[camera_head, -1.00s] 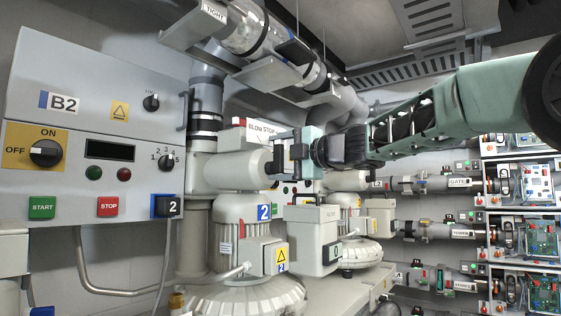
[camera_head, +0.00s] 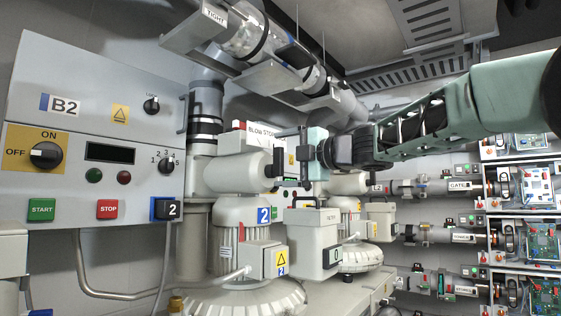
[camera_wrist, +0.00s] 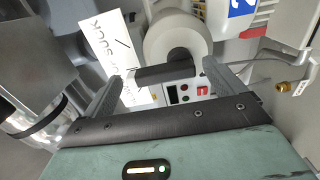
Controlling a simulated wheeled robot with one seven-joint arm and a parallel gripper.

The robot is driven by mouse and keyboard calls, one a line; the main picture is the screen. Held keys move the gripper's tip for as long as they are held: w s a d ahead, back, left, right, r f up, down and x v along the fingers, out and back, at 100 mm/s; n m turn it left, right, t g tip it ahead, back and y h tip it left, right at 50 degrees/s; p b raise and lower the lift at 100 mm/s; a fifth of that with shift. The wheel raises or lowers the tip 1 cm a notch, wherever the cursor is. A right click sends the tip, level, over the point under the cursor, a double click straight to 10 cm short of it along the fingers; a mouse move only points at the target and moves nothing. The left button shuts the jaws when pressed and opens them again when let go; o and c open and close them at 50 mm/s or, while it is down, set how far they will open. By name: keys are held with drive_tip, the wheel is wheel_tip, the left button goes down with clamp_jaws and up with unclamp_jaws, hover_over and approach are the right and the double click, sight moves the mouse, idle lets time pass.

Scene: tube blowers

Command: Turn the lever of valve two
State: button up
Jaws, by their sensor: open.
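The valve with the "2" motor below it is a pale grey body (camera_head: 238,172) under the "BLOW STOP" sign (camera_head: 262,132). In the wrist view its round pale end (camera_wrist: 178,38) carries a dark bar-shaped lever (camera_wrist: 168,74). My gripper (camera_head: 290,158) is at the right end of this valve in the head view. In the wrist view it is open (camera_wrist: 165,78), with one finger on each side of the lever. The lever lies between the fingertips, close to the right one; contact cannot be told. The lever is partly hidden in the head view.
A control panel (camera_head: 90,75) marked B2 fills the left. The motor (camera_head: 240,235) with a blue "2" plate stands below the valve. Large pipes (camera_head: 255,40) run overhead. A grey box (camera_head: 318,235) stands below my gripper. Racks with circuit boards (camera_head: 530,185) are at the right.

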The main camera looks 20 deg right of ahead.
drive_tip(key=b+v, duration=0.4)
drive_tip(key=v, duration=1.2)
drive_tip(key=shift+r, duration=0.1)
drive_tip(key=w+a+f+m+t+h, duration=0.1)
drive_tip(key=w+a+f+m+h, duration=0.25)
drive_tip(key=a+f+m, duration=0.7)
drive_tip(key=s+a+f+m+g+h+b, duration=0.1)
drive_tip(key=s+a+f+m+g, duration=0.1)
drive_tip(key=f, duration=0.7)
drive_tip(key=s+a+f+m+g+h, duration=0.1)
drive_tip(key=f+g+h, duration=0.1)
drive_tip(key=f, duration=0.7)
drive_tip(key=s+a+f+m+g+h, duration=0.1)
drive_tip(key=s+f+g, duration=0.4)
drive_tip(key=s+f, duration=0.6)
drive_tip(key=s+a+f+m+g+h+b, duration=0.1)
drive_tip(key=s+f+g, duration=0.5)
drive_tip(key=s+f, duration=0.6)
drive_tip(key=s+m+h, duration=0.1)
drive_tip(key=s+m, duration=0.1)
drive_tip(key=s, duration=0.2)
drive_tip(key=shift+s+f+g, duration=0.25)
drive_tip(key=shift+s+g, duration=0.05)
drive_tip(key=shift+s, duration=0.1)
drive_tip(key=shift+w+h, duration=0.1)
drive_tip(key=shift+h, duration=0.15)
